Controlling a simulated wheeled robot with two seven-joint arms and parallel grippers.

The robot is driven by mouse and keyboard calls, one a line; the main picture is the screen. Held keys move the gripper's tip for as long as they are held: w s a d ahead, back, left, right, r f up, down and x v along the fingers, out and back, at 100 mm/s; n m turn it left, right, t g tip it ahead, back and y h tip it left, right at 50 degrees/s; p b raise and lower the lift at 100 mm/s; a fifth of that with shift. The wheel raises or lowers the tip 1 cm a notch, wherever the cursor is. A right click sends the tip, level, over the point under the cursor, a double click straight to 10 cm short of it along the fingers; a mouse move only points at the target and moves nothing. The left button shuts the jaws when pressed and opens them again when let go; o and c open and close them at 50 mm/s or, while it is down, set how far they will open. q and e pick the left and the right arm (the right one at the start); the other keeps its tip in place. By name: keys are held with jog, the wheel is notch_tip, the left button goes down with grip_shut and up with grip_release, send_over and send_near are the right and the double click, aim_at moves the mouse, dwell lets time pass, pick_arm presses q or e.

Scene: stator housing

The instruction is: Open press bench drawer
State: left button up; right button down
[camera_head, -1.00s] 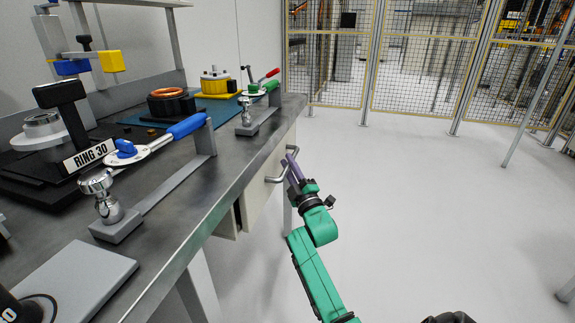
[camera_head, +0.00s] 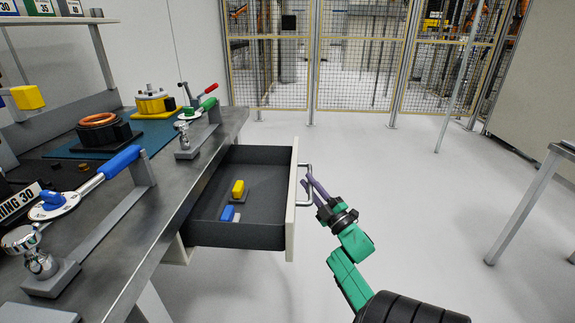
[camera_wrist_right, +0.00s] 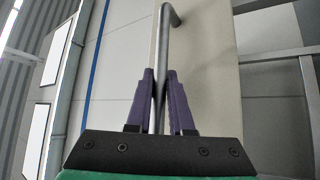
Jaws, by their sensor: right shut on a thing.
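The press bench drawer (camera_head: 262,158) is pulled well out from under the bench top, showing its dark grey inside. A yellow block (camera_head: 238,188) and a blue block (camera_head: 228,213) lie in it. Its pale front carries a metal bar handle (camera_head: 306,186). My right gripper (camera_head: 310,186), with purple fingers, is at the handle from the right. In the right wrist view its fingers (camera_wrist_right: 161,98) are shut on the handle bar (camera_wrist_right: 163,60), one on each side. My left gripper does not show.
The metal bench (camera_head: 165,215) fills the left side, with toggle clamps, a yellow fixture (camera_head: 153,105) and a dark fixture with an orange ring (camera_head: 98,119) on top. A grey table (camera_head: 545,185) stands at the right. Open floor lies between, with mesh fencing behind.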

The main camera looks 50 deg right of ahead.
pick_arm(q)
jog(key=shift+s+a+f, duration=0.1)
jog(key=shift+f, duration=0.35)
pick_arm(e)
jog(key=shift+s+d+f, duration=0.1)
jog(key=shift+s+d, duration=0.4)
jog(key=shift+s, duration=0.2)
jog(key=shift+s+d+f, duration=0.1)
jog(key=shift+s+d, duration=0.35)
jog(key=shift+s, duration=0.2)
jog(key=c, duration=1.1)
grip_release()
jog(key=shift+r, duration=0.1)
pick_arm(q)
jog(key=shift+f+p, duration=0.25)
jog(key=shift+p, duration=0.05)
pick_arm(e)
jog(key=v, duration=1.4)
jog(key=shift+s+a, duration=0.1)
jog(key=shift+s, duration=0.15)
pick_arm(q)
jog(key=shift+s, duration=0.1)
